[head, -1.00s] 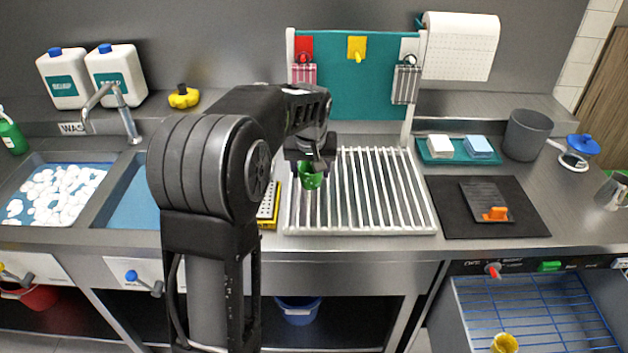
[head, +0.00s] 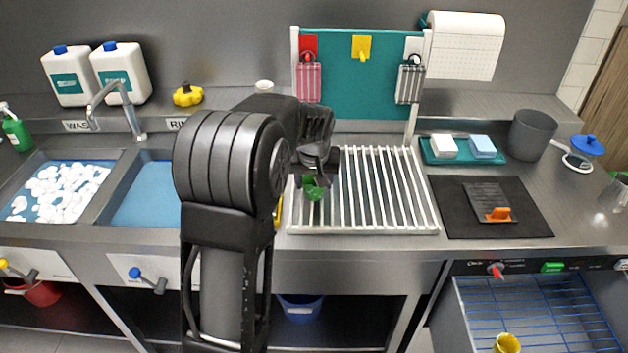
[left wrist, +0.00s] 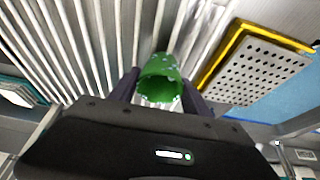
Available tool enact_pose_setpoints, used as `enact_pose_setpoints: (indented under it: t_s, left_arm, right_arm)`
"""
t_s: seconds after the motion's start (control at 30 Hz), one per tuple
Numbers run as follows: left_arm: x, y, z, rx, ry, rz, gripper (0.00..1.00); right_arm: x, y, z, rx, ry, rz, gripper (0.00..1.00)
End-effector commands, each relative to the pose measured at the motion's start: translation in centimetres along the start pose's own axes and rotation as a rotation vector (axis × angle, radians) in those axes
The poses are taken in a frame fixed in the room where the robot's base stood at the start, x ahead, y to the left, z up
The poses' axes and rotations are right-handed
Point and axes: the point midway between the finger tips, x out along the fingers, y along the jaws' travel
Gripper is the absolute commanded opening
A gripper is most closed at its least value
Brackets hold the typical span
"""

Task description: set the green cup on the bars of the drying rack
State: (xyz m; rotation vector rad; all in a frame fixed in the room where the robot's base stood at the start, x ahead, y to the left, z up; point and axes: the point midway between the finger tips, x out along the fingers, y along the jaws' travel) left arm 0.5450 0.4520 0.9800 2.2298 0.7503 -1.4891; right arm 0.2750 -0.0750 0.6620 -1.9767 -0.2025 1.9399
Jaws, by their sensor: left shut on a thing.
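The green cup (head: 313,188) is over the left part of the drying rack (head: 388,190) in the head view. My left gripper (head: 317,178) is shut on the cup from above. In the left wrist view the green cup (left wrist: 161,78) sits between the two dark fingers (left wrist: 160,92), with its open rim toward the camera and white spots on it. The white bars of the rack (left wrist: 95,40) lie behind it. I cannot tell whether the cup touches the bars. My right gripper is not in view.
A yellow-edged tray with a perforated plate (left wrist: 257,70) lies beside the rack. The blue sink basin (head: 143,190) is left of it. A teal board (head: 362,75) with hanging cloths stands behind. A black mat (head: 520,215) lies right. Most of the rack is bare.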

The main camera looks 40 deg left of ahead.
Motion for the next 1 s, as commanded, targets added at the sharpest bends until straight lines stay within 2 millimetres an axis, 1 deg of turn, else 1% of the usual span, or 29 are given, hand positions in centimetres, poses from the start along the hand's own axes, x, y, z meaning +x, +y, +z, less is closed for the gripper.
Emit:
enact_pose_setpoints:
  t_s: [0.03,0.27,0.5,0.67,0.77,0.87,1.0]
  left_arm:
    - [0.1,0.0,0.0,0.0,0.0,0.0,0.58]
    - [0.1,0.0,0.0,0.0,-0.001,0.0,0.77]
    - [0.0,0.0,0.0,0.0,-0.001,0.0,0.77]
    - [-0.6,0.0,-0.1,0.001,0.0,0.001,0.77]
    - [-1.8,0.1,-0.2,0.001,0.002,0.003,0.77]
    - [-3.5,0.2,-0.2,0.001,0.003,0.005,0.77]
    - [-6.4,0.2,-0.2,0.002,0.003,0.007,0.77]
  right_arm:
    - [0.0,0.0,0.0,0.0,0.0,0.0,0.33]
    - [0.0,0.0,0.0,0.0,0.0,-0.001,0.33]
    - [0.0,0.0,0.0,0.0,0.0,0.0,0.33]
    - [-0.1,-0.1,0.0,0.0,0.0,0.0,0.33]
    - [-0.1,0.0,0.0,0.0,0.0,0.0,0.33]
    - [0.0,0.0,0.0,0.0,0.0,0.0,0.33]
    - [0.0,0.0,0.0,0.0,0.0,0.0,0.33]
